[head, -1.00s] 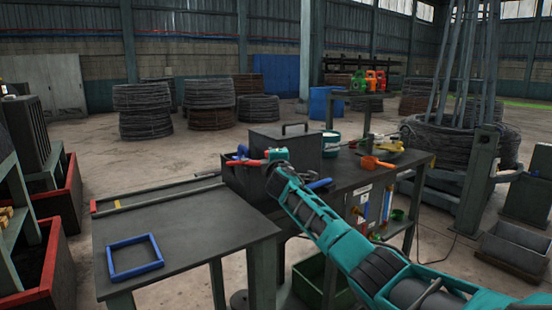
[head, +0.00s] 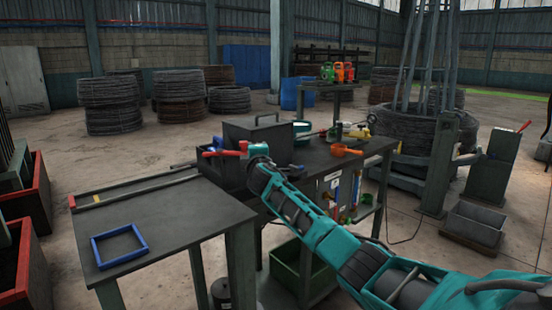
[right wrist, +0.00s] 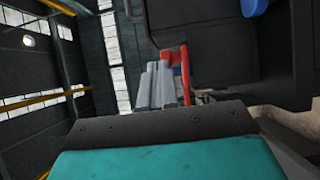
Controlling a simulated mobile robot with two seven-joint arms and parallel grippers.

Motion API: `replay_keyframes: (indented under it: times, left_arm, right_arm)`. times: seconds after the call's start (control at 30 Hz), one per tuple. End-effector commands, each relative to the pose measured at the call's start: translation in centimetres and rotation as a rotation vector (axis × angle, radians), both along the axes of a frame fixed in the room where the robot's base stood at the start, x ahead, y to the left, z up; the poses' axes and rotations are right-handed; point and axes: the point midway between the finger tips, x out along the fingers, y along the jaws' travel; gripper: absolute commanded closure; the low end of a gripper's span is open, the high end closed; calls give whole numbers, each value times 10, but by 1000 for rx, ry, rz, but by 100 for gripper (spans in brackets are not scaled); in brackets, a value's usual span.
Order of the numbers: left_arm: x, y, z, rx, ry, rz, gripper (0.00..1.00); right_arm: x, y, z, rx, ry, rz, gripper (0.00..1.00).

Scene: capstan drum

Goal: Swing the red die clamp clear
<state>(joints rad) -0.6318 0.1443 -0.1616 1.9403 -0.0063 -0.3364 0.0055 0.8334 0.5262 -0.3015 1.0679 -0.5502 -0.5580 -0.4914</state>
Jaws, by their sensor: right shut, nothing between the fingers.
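The red die clamp (head: 228,153) shows as a small red bar at the front of the dark die box (head: 212,172) in the head view. In the right wrist view a red bent bar (right wrist: 184,75) stands just right of the fingers. My right gripper (right wrist: 154,84) is shut and empty, its grey fingers together close beside the red bar; I cannot tell whether they touch. In the head view my right arm reaches in from the lower right and hides part of the box. My left gripper is not in view.
A blue square frame (head: 118,246) lies on the front table (head: 165,225). A long bar (head: 135,192) runs along its back edge. An orange scoop (head: 345,150) lies on the bench to the right. A green crate (head: 302,268) stands beneath.

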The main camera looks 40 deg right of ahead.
Motion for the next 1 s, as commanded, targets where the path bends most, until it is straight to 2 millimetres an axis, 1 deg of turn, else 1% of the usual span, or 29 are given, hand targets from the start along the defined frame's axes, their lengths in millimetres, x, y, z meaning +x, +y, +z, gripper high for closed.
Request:
replay_keyframes:
  times: [0.03,0.3,0.5,0.7,1.0]
  left_arm:
    - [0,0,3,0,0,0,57]
    - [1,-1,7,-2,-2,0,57]
    - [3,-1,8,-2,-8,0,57]
    - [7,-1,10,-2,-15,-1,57]
    - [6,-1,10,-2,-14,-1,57]
  right_arm:
    - [-8,-2,1,-2,2,0,100]
    - [-47,-10,-1,-2,3,-1,100]
    - [-69,-14,-2,0,4,0,100]
    - [-79,-15,-1,0,2,1,100]
    - [-79,-15,-1,1,3,0,100]
